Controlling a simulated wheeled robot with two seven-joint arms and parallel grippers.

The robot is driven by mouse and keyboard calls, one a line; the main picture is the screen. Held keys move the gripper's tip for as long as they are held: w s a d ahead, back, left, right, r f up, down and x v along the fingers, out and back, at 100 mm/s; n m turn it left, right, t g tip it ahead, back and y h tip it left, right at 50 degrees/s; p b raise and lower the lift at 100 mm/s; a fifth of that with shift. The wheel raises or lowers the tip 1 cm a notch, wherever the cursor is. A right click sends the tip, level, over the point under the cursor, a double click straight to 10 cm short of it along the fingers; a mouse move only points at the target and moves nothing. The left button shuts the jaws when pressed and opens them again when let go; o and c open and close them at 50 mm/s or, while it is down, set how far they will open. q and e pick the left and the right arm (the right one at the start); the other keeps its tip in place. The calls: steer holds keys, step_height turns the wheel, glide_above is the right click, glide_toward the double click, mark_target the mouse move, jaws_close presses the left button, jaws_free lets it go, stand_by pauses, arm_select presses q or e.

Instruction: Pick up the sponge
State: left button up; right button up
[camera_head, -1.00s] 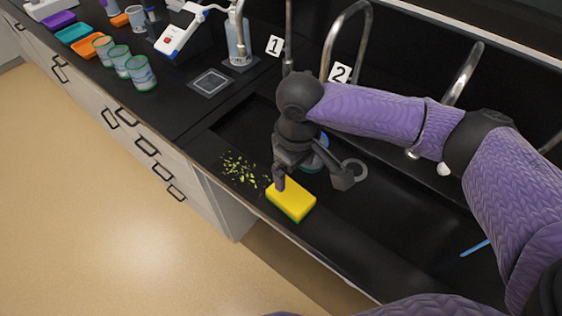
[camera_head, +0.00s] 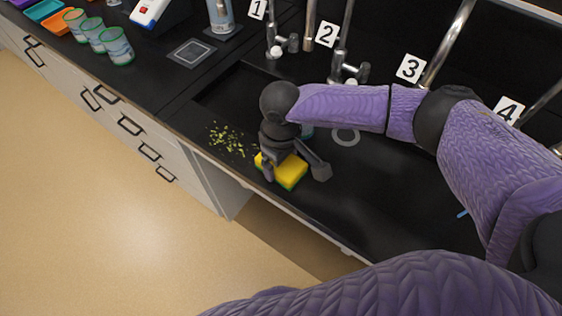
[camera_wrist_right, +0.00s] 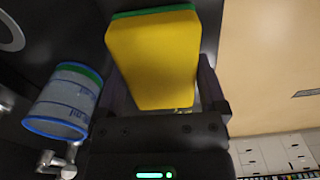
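The yellow sponge (camera_head: 291,174) with a green underside lies on the black counter near its front edge, right of scattered yellow-green bits. My right gripper (camera_head: 294,171) is over it, fingers pointing down and spread wide, one at its left side and one past its right side. In the right wrist view the sponge (camera_wrist_right: 155,60) fills the space in front of the palm. A dark finger shows at its right with a narrow gap; the left finger is partly hidden behind it. I cannot see the fingers pressing on it. My left gripper is not in view.
A printed beaker (camera_wrist_right: 66,100) stands close beside the gripper. A grey ring (camera_head: 345,136) lies behind it on the counter. Taps with number cards, such as card 3 (camera_head: 411,68), line the back. Several printed cups, such as one (camera_head: 117,45), stand at far left.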

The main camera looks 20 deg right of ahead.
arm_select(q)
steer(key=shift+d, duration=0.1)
arm_select(e)
steer(key=shift+c, duration=1.2)
